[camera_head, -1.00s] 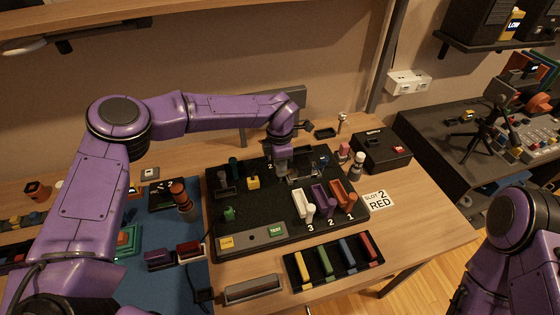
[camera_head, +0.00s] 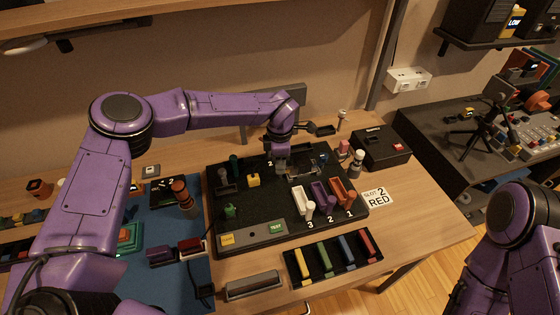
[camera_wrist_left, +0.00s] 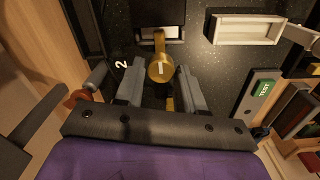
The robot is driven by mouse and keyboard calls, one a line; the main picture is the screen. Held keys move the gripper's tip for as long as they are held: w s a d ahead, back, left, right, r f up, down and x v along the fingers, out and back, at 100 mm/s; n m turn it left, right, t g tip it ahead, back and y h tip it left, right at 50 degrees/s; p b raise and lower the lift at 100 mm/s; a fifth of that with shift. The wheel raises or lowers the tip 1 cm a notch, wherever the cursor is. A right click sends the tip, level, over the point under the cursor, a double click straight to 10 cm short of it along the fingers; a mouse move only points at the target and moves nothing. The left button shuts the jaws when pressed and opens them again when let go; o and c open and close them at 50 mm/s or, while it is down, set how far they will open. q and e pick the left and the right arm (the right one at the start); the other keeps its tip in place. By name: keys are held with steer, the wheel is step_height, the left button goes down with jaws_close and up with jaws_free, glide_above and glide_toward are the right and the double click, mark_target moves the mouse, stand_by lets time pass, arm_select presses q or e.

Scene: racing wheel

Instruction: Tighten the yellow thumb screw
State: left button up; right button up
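The yellow thumb screw (camera_wrist_left: 161,69) shows in the left wrist view as a round gold-yellow knob with a pale mark, on the black board. My left gripper (camera_wrist_left: 161,82) has one finger on each side of the knob. The fingers are apart, and narrow gaps seem to remain between them and the knob. In the head view my left gripper (camera_head: 283,163) points down over the back middle of the board (camera_head: 262,210), and it hides the screw. Of my right arm only upper links show at the right edge; its gripper is out of view.
White, purple and red holders (camera_head: 323,193) stand on the board, right of my left gripper. A yellow block (camera_head: 253,180) sits left of it. A black box (camera_head: 382,150) is behind right. A tray of coloured bars (camera_head: 291,271) lies in front.

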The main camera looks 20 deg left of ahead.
arm_select(q)
steer(key=shift+o, duration=0.9)
steer(key=shift+w+d+f, duration=0.1)
steer(key=shift+r, duration=0.4)
step_height(320, 180, up, 10)
steer(key=b, duration=0.2)
steer(key=shift+f+b, duration=0.15)
steer(key=shift+b, duration=0.2)
